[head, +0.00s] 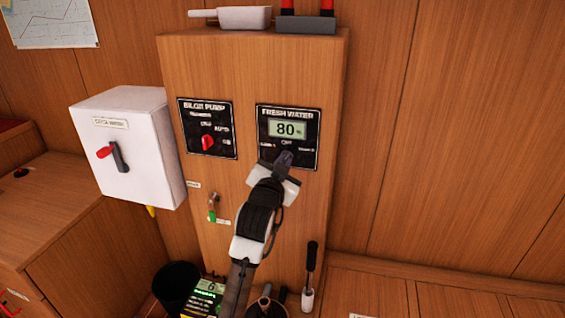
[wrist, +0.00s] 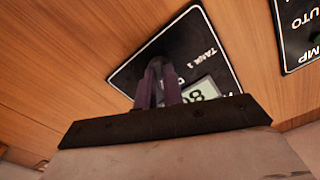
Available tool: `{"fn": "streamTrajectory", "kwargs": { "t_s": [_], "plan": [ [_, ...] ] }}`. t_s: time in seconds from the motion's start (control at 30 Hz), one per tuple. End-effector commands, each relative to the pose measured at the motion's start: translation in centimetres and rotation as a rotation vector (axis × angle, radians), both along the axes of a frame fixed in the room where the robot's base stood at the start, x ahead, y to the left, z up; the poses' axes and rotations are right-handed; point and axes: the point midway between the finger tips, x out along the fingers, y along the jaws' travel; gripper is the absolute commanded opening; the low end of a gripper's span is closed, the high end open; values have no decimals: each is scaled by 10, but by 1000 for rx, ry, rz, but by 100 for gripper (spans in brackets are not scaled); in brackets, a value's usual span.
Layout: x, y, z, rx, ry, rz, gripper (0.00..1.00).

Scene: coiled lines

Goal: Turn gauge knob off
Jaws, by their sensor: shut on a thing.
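The black FRESH WATER gauge panel (head: 309,165) is on the front of the wooden cabinet, with a lit display (head: 287,129) reading 80. My gripper (head: 286,157) is at the lower middle of this panel, below the display. Its fingers hide the gauge knob in the head view. In the wrist view the fingers (wrist: 158,82) are close together against the panel (wrist: 187,43), near the TANK 1 label. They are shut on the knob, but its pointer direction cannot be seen.
The BILGE PUMP panel (head: 207,148) with a red knob (head: 207,142) is left of the gauge. A white switch box (head: 140,155) with a red-tipped handle juts out further left. A dark bin (head: 176,287) stands low left.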

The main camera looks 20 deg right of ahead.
Motion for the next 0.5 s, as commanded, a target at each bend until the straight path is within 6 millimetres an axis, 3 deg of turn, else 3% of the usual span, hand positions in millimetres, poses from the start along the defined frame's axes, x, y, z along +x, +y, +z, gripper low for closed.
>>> {"fn": "streamTrajectory", "kwargs": {
  "t_s": [0.5],
  "plan": [
    [-1,-1,1,-303,208,-1,0]
  ]
}}
